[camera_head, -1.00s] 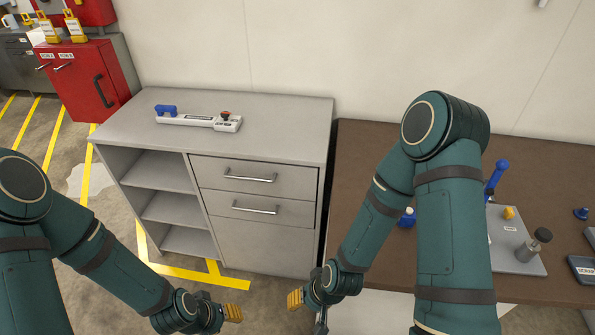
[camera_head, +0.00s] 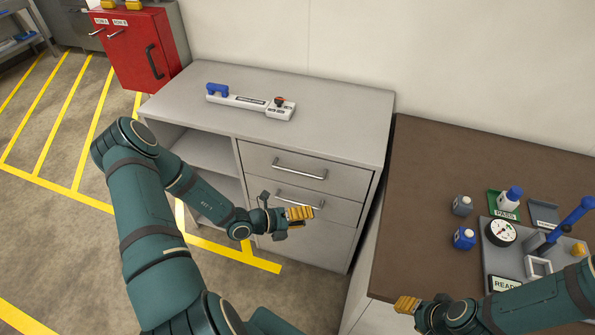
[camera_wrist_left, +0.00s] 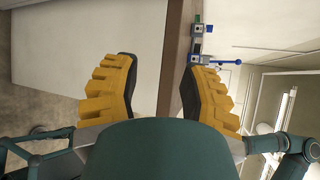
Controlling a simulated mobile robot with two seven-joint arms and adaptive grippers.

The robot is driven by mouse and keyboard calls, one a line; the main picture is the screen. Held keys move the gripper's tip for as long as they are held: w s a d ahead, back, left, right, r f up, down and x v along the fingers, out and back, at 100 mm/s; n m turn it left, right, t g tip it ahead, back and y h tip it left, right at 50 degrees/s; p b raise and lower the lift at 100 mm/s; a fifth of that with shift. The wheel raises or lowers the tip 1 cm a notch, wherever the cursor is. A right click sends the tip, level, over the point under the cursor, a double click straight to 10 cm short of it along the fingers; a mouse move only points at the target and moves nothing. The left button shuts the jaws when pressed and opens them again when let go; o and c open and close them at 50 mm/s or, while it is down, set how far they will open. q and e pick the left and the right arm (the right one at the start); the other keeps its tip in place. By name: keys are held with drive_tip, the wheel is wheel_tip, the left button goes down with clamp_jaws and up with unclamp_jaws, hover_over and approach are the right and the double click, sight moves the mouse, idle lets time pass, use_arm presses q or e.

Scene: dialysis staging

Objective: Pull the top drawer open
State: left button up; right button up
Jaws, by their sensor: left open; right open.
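The top drawer (camera_head: 306,171) is the upper of two drawers in a grey cabinet (camera_head: 240,125). It looks shut, with a silver bar handle (camera_head: 299,168) across its front. The lower drawer's handle (camera_head: 300,196) is partly covered by my left gripper. My left gripper (camera_head: 300,213) is open and empty, in front of the cabinet and below the top handle, apart from it. Its yellow-padded fingers also show spread in the left wrist view (camera_wrist_left: 158,95), with no drawer handle between them. My right gripper (camera_head: 408,304) is open at the front edge of the brown table, away from the drawers.
A white device with a blue handle (camera_head: 250,103) lies on the cabinet top. Open shelves (camera_head: 205,153) are left of the drawers. The brown table (camera_head: 430,180) on the right holds bottles, a gauge and a tray. A red cabinet (camera_head: 140,50) stands at the back left.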

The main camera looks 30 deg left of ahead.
sight(298, 171)
use_arm(q)
drive_tip(key=w+a+n+t+y, duration=0.2)
drive_tip(key=a+n+t+y, duration=0.35)
drive_tip(key=a+n, duration=0.6)
drive_tip(key=shift+m+g+y, duration=0.35)
drive_tip(key=shift+m+y, duration=0.1)
drive_tip(key=shift+m, duration=0.3)
drive_tip(key=x, duration=0.4)
drive_tip(key=a+x, duration=0.1)
drive_tip(key=x, duration=0.4)
drive_tip(key=a+b+x, duration=0.1)
drive_tip(key=x, duration=0.3)
drive_tip(key=shift+w+r, duration=0.3)
drive_tip(key=shift+w, duration=0.1)
clamp_jaws()
